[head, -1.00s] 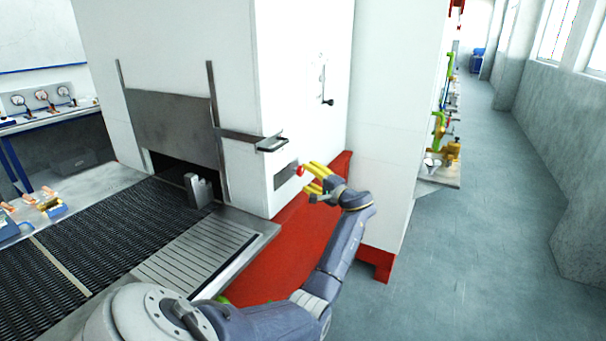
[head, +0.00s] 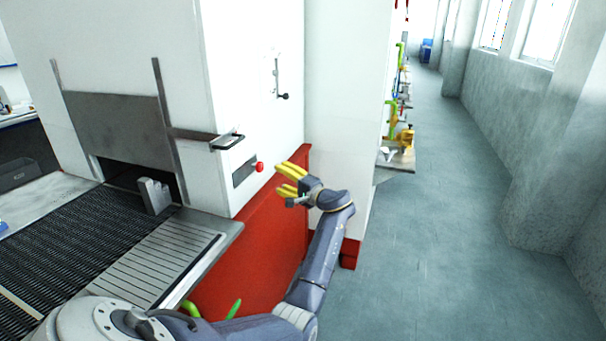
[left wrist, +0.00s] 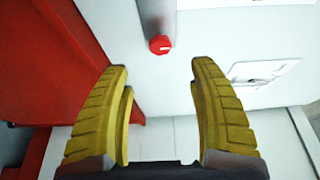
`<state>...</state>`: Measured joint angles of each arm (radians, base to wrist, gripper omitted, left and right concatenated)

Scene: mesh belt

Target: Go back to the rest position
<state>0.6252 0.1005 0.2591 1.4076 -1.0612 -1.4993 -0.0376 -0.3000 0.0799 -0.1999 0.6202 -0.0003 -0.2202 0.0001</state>
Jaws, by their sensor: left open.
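My left gripper (head: 279,177) has yellow fingers, spread apart and empty. It stands in front of the red lower side of the white machine, just right of a red knob (head: 260,167), with a small gap between them. In the left wrist view, the gripper (left wrist: 160,68) is open with nothing between its fingers, and the red knob (left wrist: 160,44) is ahead, beyond the fingertips. My left arm reaches up from the bottom of the head view. My right gripper is not in view.
The white machine (head: 255,60) has a mesh belt (head: 70,240) entering its opening, with a slatted metal plate (head: 150,262) beside it. A handle (head: 228,141) juts out above the knob. Green curved pieces (head: 234,308) show behind my arm, unclear what. The floor (head: 430,240) at right is clear.

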